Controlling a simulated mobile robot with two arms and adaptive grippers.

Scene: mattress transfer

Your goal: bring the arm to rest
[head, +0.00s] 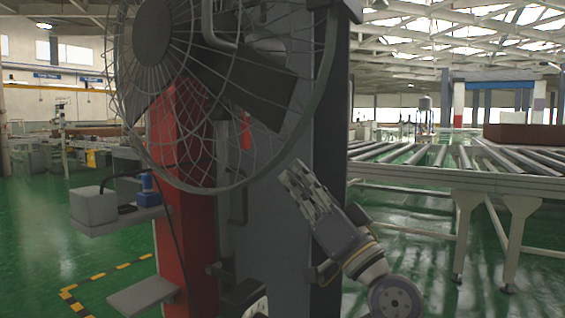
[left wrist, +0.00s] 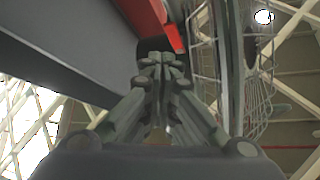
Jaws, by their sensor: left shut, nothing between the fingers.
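My left gripper (head: 293,177) is in the lower middle of the head view, tilted with its fingers pointing up and to the left. It is shut and empty. It is in front of a dark grey column and just below the lower rim of a large caged fan (head: 215,85). I cannot tell whether it touches either. In the left wrist view the fingers (left wrist: 163,62) are closed together, with the fan cage (left wrist: 207,75) close on their right. My right gripper is not in view.
A red post (head: 185,200) stands beside the dark column (head: 275,245). A roller conveyor (head: 480,170) runs on the right, with a brown block (head: 520,136) on it. A small shelf (head: 118,218) with boxes juts out left. Green floor (head: 50,220) is open at far left.

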